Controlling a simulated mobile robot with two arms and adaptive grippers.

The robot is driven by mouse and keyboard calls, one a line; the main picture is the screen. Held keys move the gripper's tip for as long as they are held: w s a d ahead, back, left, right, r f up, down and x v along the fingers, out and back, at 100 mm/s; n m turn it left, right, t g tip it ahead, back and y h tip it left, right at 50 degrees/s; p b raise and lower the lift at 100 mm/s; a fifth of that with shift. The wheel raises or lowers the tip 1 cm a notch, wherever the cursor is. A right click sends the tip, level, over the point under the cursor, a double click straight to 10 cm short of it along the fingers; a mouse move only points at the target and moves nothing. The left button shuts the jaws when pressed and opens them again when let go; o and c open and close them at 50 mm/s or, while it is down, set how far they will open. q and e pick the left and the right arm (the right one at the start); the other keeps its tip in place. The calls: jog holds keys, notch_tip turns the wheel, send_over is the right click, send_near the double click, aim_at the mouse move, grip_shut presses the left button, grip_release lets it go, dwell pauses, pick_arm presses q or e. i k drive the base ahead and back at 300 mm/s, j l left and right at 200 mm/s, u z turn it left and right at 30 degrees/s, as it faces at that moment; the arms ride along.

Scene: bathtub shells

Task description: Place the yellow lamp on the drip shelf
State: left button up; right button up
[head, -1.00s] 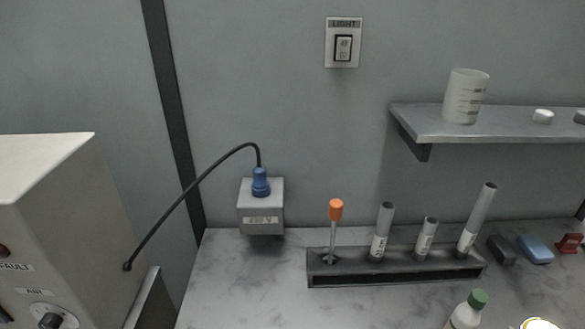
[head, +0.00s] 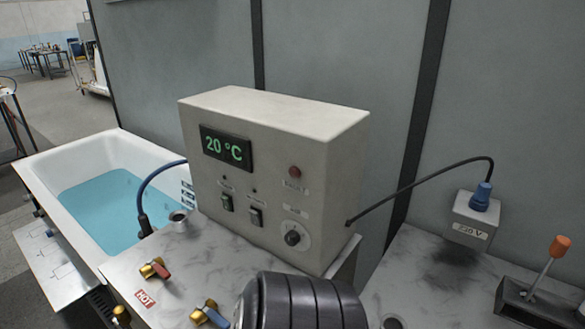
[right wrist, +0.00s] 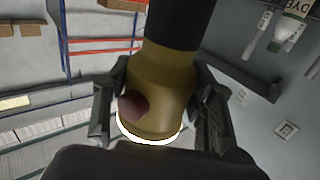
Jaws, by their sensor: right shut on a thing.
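The yellow lamp (right wrist: 160,85) is in the right wrist view. It has a black upper part, a reddish knob on its side and a bright lit lower rim. My right gripper (right wrist: 160,110) is shut on it, with a dark finger on each side of the yellow body. In the head view neither the lamp nor the right gripper can be made out. My left gripper is in neither view.
A beige control box (head: 270,180) reading 20 °C stands on the marbled counter (head: 420,280). Left of it is a white tub (head: 45,165) of blue water. Brass valves (head: 153,270) sit in front.

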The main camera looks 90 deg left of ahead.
aim_at(72, 288)
jog(key=z, duration=4.1)
